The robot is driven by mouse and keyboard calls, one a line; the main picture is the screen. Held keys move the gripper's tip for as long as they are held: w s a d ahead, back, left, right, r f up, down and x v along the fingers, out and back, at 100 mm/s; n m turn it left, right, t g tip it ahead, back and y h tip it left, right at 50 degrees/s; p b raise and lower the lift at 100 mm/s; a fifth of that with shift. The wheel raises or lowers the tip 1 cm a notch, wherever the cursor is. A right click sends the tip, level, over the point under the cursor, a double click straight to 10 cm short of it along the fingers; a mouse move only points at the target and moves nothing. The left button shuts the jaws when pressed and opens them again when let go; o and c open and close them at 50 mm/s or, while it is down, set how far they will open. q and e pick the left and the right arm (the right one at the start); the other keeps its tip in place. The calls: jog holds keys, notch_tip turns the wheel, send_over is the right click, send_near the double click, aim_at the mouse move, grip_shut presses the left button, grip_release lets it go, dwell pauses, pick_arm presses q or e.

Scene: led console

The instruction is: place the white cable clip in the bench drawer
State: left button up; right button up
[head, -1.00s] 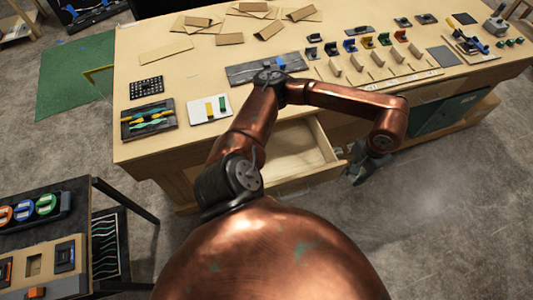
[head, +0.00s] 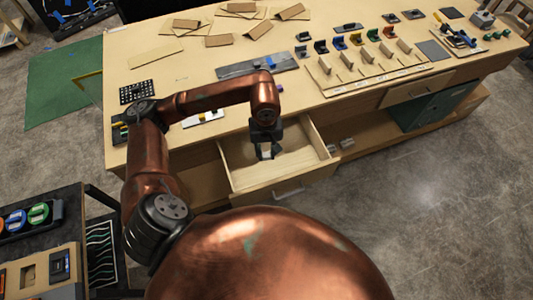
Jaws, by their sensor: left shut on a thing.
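The bench drawer (head: 235,165) is pulled out from the front of the wooden bench, and its inside looks empty. My left gripper (head: 267,155) points down over the open drawer, towards its back half. It is shut on a small pale thing between its fingertips, which looks like the white cable clip (head: 266,149). The fingers hide most of the clip. I cannot tell how high it is above the drawer floor. My right gripper is not in view.
The bench top (head: 190,68) holds cardboard pieces, a dark mat (head: 258,66) and a row of small coloured clips on stands. A green cabinet (head: 425,108) is under the bench at right. A tool cart (head: 60,250) stands at lower left.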

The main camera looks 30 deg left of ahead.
pick_arm(q)
jog(key=s+a+f+n+b, duration=0.1)
jog(key=s+a+f+n, duration=0.15)
jog(key=n, duration=0.85)
jog(key=s+a+f+n, duration=0.2)
jog(key=s+a+n, duration=0.1)
jog(key=n, duration=2.5)
send_over(261, 169)
jog(key=f, duration=1)
jog(key=shift+s+a+f, duration=0.15)
jog(key=shift+s+f, duration=0.15)
jog(key=shift+s, duration=0.1)
jog(key=shift+w+d+f, duration=0.2)
jog(key=shift+w+f, duration=0.25)
jog(key=shift+f, duration=0.2)
notch_tip(261, 169, down, 3)
jog(key=shift+r, duration=0.1)
